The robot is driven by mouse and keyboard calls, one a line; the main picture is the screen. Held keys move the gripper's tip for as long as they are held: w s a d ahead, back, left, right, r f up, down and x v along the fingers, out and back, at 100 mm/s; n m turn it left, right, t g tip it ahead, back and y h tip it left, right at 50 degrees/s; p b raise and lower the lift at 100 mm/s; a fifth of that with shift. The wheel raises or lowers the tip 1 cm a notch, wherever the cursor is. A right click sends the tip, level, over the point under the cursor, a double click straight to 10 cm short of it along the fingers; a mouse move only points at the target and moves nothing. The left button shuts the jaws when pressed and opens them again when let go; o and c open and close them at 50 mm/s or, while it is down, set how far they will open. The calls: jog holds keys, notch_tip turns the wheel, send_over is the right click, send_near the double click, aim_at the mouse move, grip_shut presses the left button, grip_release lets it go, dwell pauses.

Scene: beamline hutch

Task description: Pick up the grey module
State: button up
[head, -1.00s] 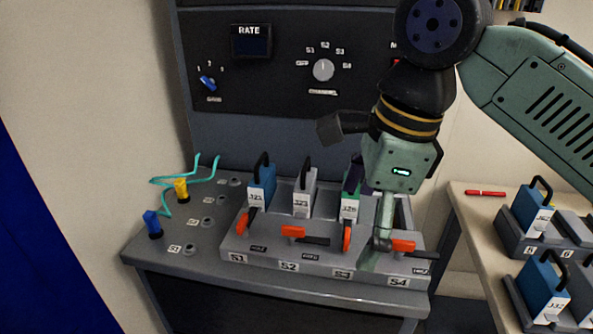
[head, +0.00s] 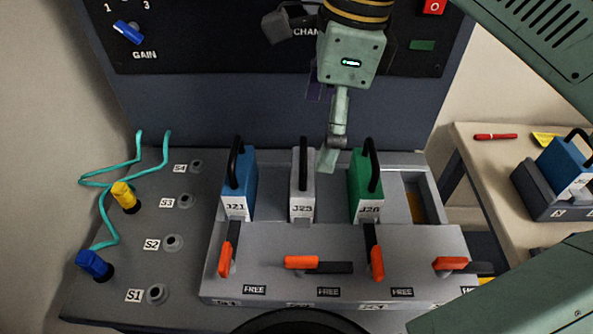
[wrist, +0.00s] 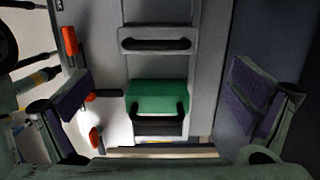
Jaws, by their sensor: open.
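The grey module J23 (head: 302,190) stands upright in the second slot of the bench rack (head: 330,275), with a black loop handle on top. The blue module J21 (head: 238,185) is on its left and the green module J26 (head: 365,185) on its right. My gripper (head: 328,158) points down behind and between the grey and green modules, near handle height. In the wrist view my open, empty gripper (wrist: 163,103) has its purple-padded fingers either side of the green module (wrist: 157,97); the grey module (wrist: 155,32) lies beyond it, towards the top. Contact cannot be told.
Orange-tipped levers front the slots; the one before the grey module (head: 302,263) lies sideways. The fourth slot (head: 416,208) is empty. Blue (head: 92,264) and yellow (head: 123,196) plugs with a teal cable are at left. A side table (head: 500,165) holds another blue module (head: 568,165).

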aim_at(312, 169)
jog(key=f, duration=0.3)
jog(key=shift+s+a+f, duration=0.15)
jog(key=shift+a+f, duration=0.1)
jog(key=shift+f, duration=0.1)
jog(key=shift+a+f+p, duration=0.25)
jog(key=shift+a+f, duration=0.15)
jog(key=shift+f, duration=0.5)
jog(key=shift+a+f+p, duration=0.2)
jog(key=shift+a+f, duration=0.2)
jog(key=shift+f, duration=0.5)
jog(key=shift+a+f+p, duration=0.25)
jog(key=shift+a+f, duration=0.15)
jog(key=shift+f, duration=0.5)
jog(key=shift+c, duration=0.5)
jog(key=c, duration=1.1)
